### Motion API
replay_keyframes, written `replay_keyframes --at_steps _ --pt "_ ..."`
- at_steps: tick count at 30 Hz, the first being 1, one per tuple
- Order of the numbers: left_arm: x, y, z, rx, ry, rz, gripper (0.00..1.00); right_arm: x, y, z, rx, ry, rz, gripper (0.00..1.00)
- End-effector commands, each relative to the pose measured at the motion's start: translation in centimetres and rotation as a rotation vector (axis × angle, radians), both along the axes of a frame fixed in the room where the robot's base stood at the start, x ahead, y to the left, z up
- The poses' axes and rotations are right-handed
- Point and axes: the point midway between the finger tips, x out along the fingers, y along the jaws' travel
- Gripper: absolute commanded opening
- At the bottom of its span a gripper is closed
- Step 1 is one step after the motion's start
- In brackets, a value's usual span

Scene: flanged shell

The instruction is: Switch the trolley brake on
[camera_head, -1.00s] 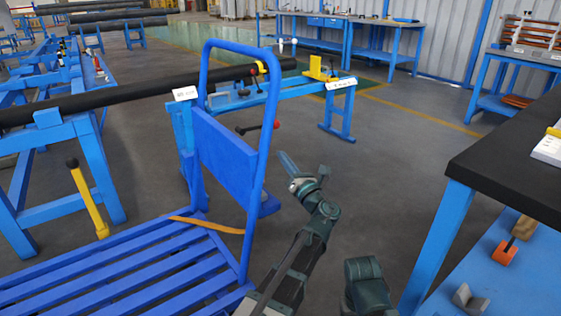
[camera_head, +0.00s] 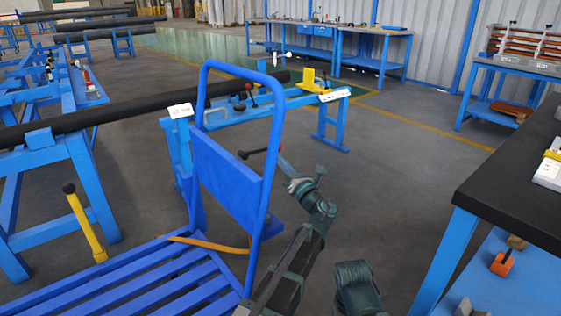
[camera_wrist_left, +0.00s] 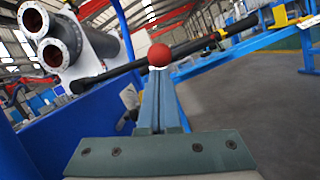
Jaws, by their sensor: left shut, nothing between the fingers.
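The blue trolley (camera_head: 230,172) stands in front of me, with a slatted deck and an upright handle frame. A dark lever (camera_head: 257,152) with a black end knob shows at the right of its back panel. A red ball (camera_wrist_left: 158,55) stands just beyond my left fingertips in the left wrist view; I cannot tell whether they touch. A yellow lever (camera_head: 85,225) with a black knob stands at the deck's left edge. Neither lever is labelled as the brake. My left gripper (camera_head: 281,154) is shut and empty, right of the handle frame.
A dark-topped blue bench (camera_head: 515,165) stands close on the right. A long black pipe (camera_head: 100,115) on blue stands crosses behind the trolley. Open floor (camera_head: 390,170) lies between trolley and bench. Workbenches (camera_head: 365,45) line the back wall.

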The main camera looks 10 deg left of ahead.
Motion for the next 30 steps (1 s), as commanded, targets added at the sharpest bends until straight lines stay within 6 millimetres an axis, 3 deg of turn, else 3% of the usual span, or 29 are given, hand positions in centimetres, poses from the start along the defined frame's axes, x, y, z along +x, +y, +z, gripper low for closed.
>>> replay_keyframes --at_steps 14,30 --pt "0.5 -0.3 1.7 -0.073 -0.095 0.0 0.0 0.0 0.0 1.4 0.0 0.0 0.003 0.64" --pt "0.4 -0.2 7.6 -0.358 -0.461 0.001 0.0 0.0 0.0 7.3 0.0 0.002 0.015 0.64"
